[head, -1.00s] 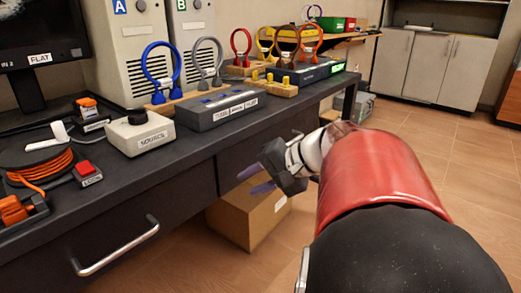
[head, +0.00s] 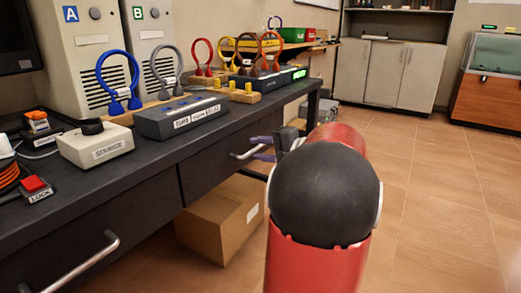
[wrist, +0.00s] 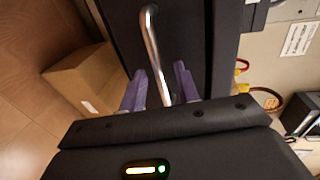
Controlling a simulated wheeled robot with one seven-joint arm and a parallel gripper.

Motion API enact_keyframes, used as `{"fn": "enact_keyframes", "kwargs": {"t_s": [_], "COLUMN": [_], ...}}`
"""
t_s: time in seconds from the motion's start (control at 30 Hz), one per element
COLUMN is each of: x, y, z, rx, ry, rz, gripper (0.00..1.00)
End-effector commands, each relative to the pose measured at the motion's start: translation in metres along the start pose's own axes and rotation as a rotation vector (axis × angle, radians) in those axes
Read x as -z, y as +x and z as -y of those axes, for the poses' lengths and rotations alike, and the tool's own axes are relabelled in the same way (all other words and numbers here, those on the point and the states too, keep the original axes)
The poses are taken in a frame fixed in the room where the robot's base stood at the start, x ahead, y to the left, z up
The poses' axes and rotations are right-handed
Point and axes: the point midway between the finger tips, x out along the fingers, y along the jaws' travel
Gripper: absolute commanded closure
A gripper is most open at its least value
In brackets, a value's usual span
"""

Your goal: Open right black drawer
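The right black drawer (head: 205,168) is in the front of the dark workbench and looks flush with it in the head view. Its silver bar handle (head: 238,155) shows just left of my fingers. In the wrist view the handle (wrist: 152,42) runs down between the two purple fingers of my gripper (wrist: 158,88), with a gap visible on each side. The drawer face (wrist: 185,35) fills the upper middle there. In the head view my gripper (head: 261,148) is at the handle, partly hidden by my arm. The gripper is open; whether a finger touches the handle I cannot tell.
A cardboard box (head: 225,225) stands on the floor under the right drawer. A left drawer handle (head: 88,262) sticks out nearer me. The benchtop (head: 125,165) holds a grey block, a white knob box and several ring stands. The tiled floor to the right is clear.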

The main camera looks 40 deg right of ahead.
Motion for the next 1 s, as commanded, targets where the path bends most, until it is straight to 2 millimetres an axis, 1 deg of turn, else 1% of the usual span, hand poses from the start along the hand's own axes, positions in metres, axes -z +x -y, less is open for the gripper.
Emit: {"fn": "enact_keyframes", "kwargs": {"t_s": [0.27,0.37,0.5,0.53,0.87,1.0], "x": [0.0000,-0.0001,-0.0001,-0.0001,-0.0002,-0.0002], "y": [0.0029,0.0029,0.0028,0.0027,0.0024,-0.0009], "z": [0.0000,0.0000,0.0000,0.0000,-0.0004,-0.0018], "rx": [-0.001,-0.001,-0.001,-0.001,-0.001,-0.001], "ry": [0.000,0.000,0.000,0.000,0.000,0.000], "rz": [0.000,0.000,0.000,0.000,0.000,-0.001], "gripper": [0.68,0.79,0.97,1.00,1.00,1.00]}}
